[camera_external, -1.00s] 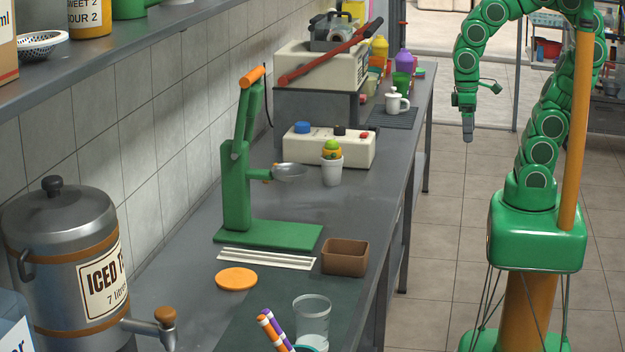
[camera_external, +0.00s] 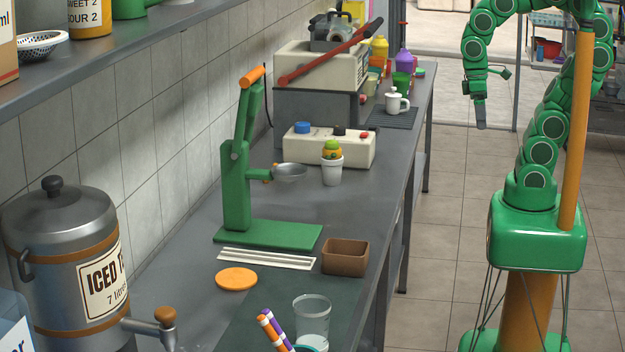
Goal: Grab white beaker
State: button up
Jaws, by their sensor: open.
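A small white beaker (camera_external: 332,174) stands upright on the counter, with a round orange-and-green thing (camera_external: 332,150) at its top. A white mug-like vessel (camera_external: 396,104) with a handle stands farther back on a dark mat. A clear, translucent cup (camera_external: 312,318) stands at the front of the counter. My gripper (camera_external: 481,124) hangs fingers down over the floor to the right of the counter, well apart from all of them. It is open and holds nothing; its fingers are small here.
A green hand press (camera_external: 236,190) with a metal bowl (camera_external: 290,172) stands left of the white beaker. A cream control box (camera_external: 350,147) is right behind it. A brown box (camera_external: 345,258) and a steel iced-tea urn (camera_external: 62,250) are nearer. The floor between counter and arm is clear.

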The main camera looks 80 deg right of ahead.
jog(key=w+a+r+n+t+y, duration=0.2)
jog(key=w+a+n+t+y, duration=0.3)
jog(key=w+a, duration=1.7)
jog(key=w+a+n+t+y, duration=0.1)
jog(key=w+a+t+y, duration=0.3)
jog(key=a, duration=1.1)
jog(key=w+a+t+h, duration=0.1)
jog(key=w+a+t, duration=0.2)
jog(key=w+a, duration=0.75)
jog(key=s+a+t+y, duration=0.1)
jog(key=s+a, duration=0.3)
jog(key=a, duration=0.3)
jog(key=s+a+t+y, duration=0.1)
jog(key=s+a+t, duration=0.15)
jog(key=a, duration=0.45)
jog(key=s+a+t, duration=0.1)
jog(key=s+a, duration=0.3)
jog(key=a, duration=0.3)
send_near(310, 305)
jog(key=shift+n+y, duration=0.3)
jog(key=shift+n, duration=0.1)
jog(key=a, duration=0.1)
jog(key=w+a+r, duration=0.1)
jog(key=a+r, duration=0.1)
jog(key=shift+w+a, duration=0.2)
jog(key=shift+a, duration=0.2)
jog(key=shift+a+x, duration=0.25)
jog(key=shift+x, duration=3.7)
jog(key=shift+s+f, duration=0.1)
jog(key=shift+s, duration=0.1)
